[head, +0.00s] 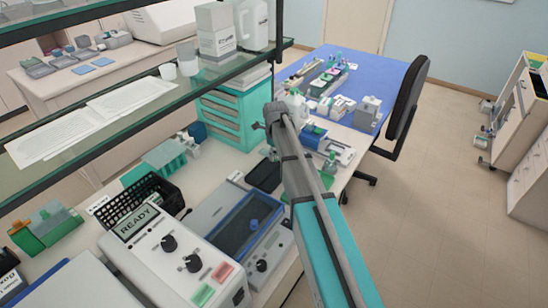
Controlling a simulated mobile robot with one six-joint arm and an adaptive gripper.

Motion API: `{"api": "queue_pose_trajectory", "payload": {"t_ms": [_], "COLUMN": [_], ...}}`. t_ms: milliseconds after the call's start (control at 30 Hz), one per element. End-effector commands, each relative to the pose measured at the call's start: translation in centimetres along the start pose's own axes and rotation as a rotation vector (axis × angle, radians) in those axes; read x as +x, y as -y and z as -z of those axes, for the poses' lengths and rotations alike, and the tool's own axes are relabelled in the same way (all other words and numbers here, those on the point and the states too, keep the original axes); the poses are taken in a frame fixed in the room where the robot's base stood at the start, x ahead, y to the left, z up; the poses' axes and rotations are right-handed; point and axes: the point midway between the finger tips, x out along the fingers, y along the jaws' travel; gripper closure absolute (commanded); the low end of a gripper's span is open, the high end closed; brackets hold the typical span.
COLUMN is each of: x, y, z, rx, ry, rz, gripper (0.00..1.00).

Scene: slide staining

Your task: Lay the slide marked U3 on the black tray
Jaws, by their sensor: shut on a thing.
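My arm reaches from the bottom of the head view up to a grey joint near the middle. My gripper cannot be made out; the arm seems to hide it. A dark flat tray (263,175), apparently the black tray, lies on the bench just left of my arm. Its right side is partly covered by the arm. I cannot make out a slide marked U3 or any slide marking at this size.
A device showing READY (170,250) and a blue-rimmed bath (240,225) stand in front of the tray. A black basket (135,205) and teal drawers (232,115) are to the left. A glass shelf (140,105) overhangs the bench. Open floor lies right, beyond a black chair (408,95).

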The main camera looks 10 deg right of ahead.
Motion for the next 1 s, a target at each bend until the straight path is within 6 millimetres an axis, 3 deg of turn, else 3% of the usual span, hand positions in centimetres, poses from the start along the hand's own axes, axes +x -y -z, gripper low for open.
{"api": "queue_pose_trajectory", "payload": {"t_ms": [567,1000], "x": [0.3,2.3], "y": [0.1,0.0], "z": [-0.3,-0.4], "rx": [0.003,0.002], "ry": [0.000,0.000], "rz": [0.000,0.000], "gripper": [1.00,1.00]}}
